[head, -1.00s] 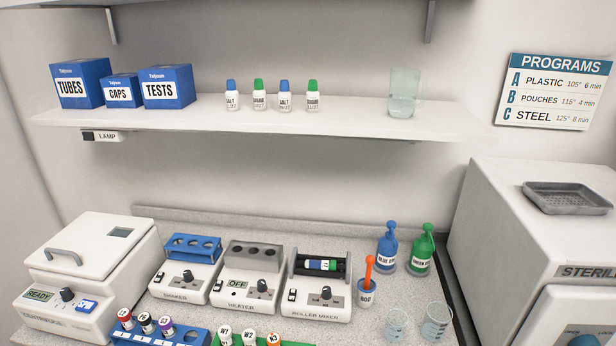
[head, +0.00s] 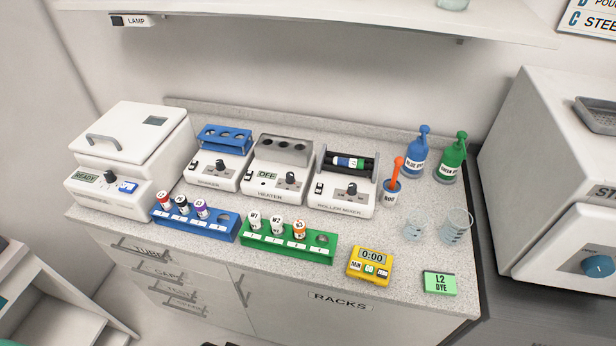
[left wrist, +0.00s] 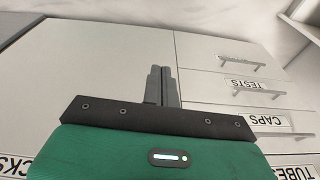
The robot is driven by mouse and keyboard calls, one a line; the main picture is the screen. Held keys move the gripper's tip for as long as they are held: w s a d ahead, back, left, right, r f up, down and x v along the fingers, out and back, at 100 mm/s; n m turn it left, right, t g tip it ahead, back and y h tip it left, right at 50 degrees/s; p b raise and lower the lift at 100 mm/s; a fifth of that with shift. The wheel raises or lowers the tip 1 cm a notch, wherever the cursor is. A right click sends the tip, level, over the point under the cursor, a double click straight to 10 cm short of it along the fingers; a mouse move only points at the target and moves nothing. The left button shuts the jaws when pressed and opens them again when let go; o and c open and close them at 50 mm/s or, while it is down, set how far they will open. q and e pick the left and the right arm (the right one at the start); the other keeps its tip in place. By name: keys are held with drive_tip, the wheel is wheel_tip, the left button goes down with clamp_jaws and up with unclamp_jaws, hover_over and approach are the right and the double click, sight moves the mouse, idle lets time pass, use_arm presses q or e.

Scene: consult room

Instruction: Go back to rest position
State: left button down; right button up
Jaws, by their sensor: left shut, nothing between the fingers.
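My left gripper (left wrist: 162,84) shows in the left wrist view with its two dark fingers together and nothing between them. It faces the white cabinet front, where drawers (left wrist: 236,93) labelled TESTS and CAPS stand to the right. It touches nothing that I can see. In the head view neither gripper can be made out; only small dark shapes show at the bottom edge. My right gripper is not in view.
A steriliser (head: 540,150) stands at right.

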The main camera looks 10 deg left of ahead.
use_arm(q)
drive_tip(key=s+a+f, duration=0.1)
drive_tip(key=s+f, duration=0.2)
drive_tip(key=f, duration=0.4)
drive_tip(key=s+f, duration=0.4)
drive_tip(key=f, duration=0.4)
drive_tip(key=s+a+f+g, duration=0.1)
drive_tip(key=s+a+f, duration=0.1)
drive_tip(key=s+f, duration=0.9)
drive_tip(key=s, duration=0.3)
drive_tip(key=shift+a+g, duration=0.3)
drive_tip(key=shift+a, duration=0.1)
